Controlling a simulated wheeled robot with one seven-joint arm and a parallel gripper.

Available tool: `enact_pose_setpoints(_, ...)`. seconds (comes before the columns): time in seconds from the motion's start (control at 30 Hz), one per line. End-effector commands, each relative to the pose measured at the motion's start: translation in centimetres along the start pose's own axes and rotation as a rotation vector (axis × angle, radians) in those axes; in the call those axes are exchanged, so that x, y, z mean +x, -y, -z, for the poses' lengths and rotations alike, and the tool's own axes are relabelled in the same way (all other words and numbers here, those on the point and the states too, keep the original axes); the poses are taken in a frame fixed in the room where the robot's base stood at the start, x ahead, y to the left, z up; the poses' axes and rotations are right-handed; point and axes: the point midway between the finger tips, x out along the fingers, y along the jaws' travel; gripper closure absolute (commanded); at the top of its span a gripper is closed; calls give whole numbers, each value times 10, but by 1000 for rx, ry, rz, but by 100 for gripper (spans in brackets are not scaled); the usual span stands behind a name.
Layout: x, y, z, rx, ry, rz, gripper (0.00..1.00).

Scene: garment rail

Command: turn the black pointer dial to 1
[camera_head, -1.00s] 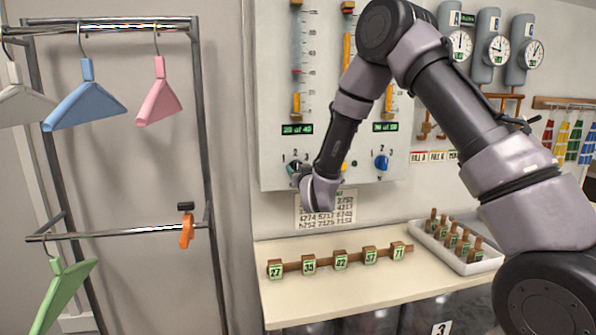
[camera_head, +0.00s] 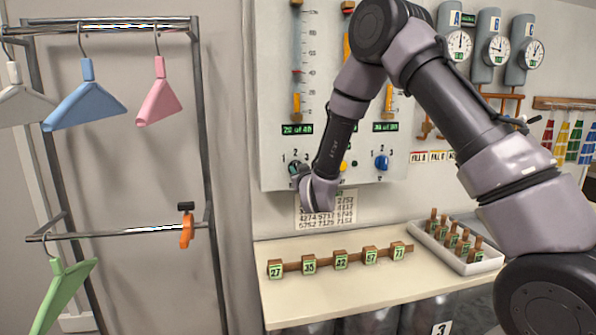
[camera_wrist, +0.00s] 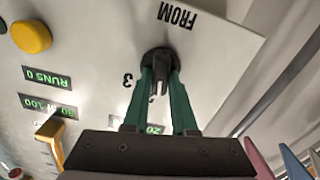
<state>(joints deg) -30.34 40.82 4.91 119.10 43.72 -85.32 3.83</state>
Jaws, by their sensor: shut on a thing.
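The black pointer dial (camera_wrist: 159,62) sits on the pale wall panel (camera_wrist: 215,70), beside the upside-down word FROM in the wrist view. My gripper (camera_wrist: 160,80) has its two green fingers shut on the dial, one on each side. A number 3 shows left of the dial there; the other numbers around it are mostly hidden by my fingers. I cannot tell exactly which number the pointer faces. In the head view my gripper (camera_head: 298,172) is at the panel's lower left, and my wrist covers most of the dial.
A blue dial (camera_head: 381,162) and a yellow button (camera_head: 344,166) are right of my gripper. A shelf (camera_head: 300,307) below holds numbered blocks (camera_head: 340,260) and a white tray (camera_head: 480,267). A garment rail (camera_head: 120,27) with hangers stands at the left.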

Motion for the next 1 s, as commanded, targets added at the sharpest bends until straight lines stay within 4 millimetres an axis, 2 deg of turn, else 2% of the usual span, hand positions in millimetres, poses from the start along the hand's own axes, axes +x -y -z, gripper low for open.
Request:
enact_pose_setpoints(0.6, 0, 3, -1, -518, 1, 2, 100)
enact_pose_setpoints(1.0, 0, 4, -3, -672, 3, 1, 100)
